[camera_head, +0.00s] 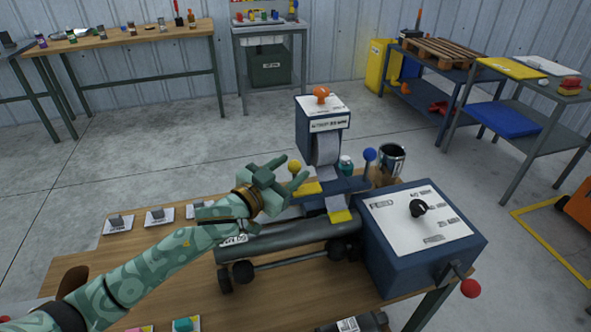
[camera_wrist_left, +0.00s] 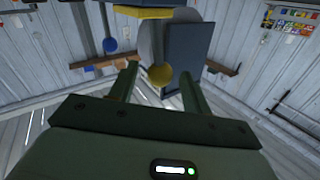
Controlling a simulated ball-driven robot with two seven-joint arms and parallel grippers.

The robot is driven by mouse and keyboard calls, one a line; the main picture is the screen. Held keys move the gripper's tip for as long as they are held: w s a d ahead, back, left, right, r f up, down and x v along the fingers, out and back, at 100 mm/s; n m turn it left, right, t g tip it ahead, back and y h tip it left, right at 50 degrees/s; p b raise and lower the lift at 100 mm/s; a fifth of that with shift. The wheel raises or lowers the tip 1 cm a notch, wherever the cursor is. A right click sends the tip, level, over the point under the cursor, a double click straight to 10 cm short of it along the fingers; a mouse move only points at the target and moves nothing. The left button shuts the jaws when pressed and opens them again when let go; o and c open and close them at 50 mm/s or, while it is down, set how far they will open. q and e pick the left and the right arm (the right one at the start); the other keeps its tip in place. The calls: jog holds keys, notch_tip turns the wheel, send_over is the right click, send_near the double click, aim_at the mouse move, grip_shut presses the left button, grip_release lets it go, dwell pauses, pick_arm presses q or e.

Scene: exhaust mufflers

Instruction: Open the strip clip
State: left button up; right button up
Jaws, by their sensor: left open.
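A dark blue fixture (camera_head: 350,186) with yellow plates (camera_head: 306,188) stands on the workbench; which part is the strip clip is not marked legibly. A lever with a yellow ball knob (camera_head: 295,166) rises at its left, and a lever with a blue ball knob (camera_head: 369,154) at its right. My left gripper (camera_head: 294,168) is open at the yellow knob. In the left wrist view, the yellow knob (camera_wrist_left: 160,75) appears between the open fingers (camera_wrist_left: 158,72); contact cannot be told. The blue knob (camera_wrist_left: 110,45) is left of them. My right gripper is not in view.
A blue strip dispenser (camera_head: 317,135) with an orange knob stands behind the fixture. A grey muffler tube (camera_head: 290,236) lies on rollers in front. A blue control box (camera_head: 425,235) with a red-knobbed crank is at the right. Small labelled cards (camera_head: 158,215) lie on the bench's left side.

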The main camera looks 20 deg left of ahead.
pick_arm(q)
jog(key=shift+x, duration=1.1)
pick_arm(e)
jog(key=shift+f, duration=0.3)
